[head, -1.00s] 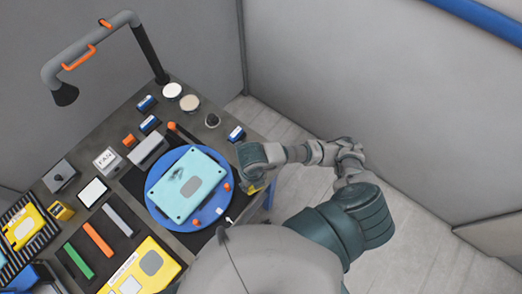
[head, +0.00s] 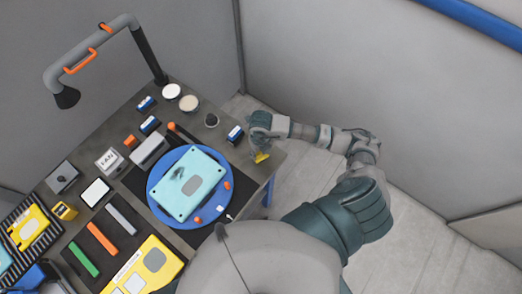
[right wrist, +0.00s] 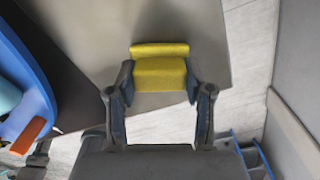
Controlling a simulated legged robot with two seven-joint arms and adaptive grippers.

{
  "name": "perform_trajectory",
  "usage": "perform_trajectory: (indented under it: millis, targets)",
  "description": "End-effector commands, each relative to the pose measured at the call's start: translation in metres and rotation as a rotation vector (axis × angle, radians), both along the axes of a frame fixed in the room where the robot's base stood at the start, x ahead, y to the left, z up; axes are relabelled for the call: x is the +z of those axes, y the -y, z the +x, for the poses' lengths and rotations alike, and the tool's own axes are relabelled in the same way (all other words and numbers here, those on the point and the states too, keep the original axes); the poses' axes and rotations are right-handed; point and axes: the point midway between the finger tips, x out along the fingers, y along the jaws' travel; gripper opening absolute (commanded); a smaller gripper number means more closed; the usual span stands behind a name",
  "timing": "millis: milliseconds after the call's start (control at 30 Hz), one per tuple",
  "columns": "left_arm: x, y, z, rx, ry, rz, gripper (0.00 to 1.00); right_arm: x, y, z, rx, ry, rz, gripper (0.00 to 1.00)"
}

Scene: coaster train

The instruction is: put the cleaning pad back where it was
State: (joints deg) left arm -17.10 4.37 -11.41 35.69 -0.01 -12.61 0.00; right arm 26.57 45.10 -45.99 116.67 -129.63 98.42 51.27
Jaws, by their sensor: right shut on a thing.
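The cleaning pad is a small yellow block (head: 261,157) at the right corner of the workbench in the head view. In the right wrist view the yellow pad (right wrist: 160,72) sits between the two fingers, with a narrow raised strip along its far edge. My right gripper (head: 262,150) is shut on it, and the arm reaches in from the right. The pad is over the bench's corner; whether it touches the top I cannot tell. My left gripper is not in view.
A blue round plate (head: 157,206) carries a light-blue panel (head: 190,182), left of the gripper. A blue-and-white block (head: 235,134) and a dark knob (head: 211,120) stand close by. Bare grey bench top (head: 240,165) lies between plate and pad; the floor is beyond the edge.

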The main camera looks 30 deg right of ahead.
Motion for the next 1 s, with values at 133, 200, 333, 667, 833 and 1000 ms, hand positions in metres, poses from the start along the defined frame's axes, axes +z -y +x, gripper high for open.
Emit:
perform_trajectory:
  millis: [133,200,333,667,833,1000]
  targets:
    - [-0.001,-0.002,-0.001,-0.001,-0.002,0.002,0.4,-0.001,0.001,0.0,0.0,0.001,0.002,0.19]
    - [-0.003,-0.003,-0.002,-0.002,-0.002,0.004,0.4,-0.003,0.002,0.0,-0.001,0.0,0.002,0.19]
    - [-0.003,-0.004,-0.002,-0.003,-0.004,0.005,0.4,-0.003,0.002,0.0,-0.001,0.0,0.002,0.77]
    - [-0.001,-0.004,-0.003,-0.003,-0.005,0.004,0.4,0.0,0.002,0.0,-0.001,0.0,0.002,0.77]
    - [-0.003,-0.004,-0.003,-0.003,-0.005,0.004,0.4,0.019,0.001,0.001,0.0,0.005,0.003,0.77]
    - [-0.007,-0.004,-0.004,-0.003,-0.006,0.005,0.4,0.057,0.002,0.002,0.0,0.006,0.002,0.77]
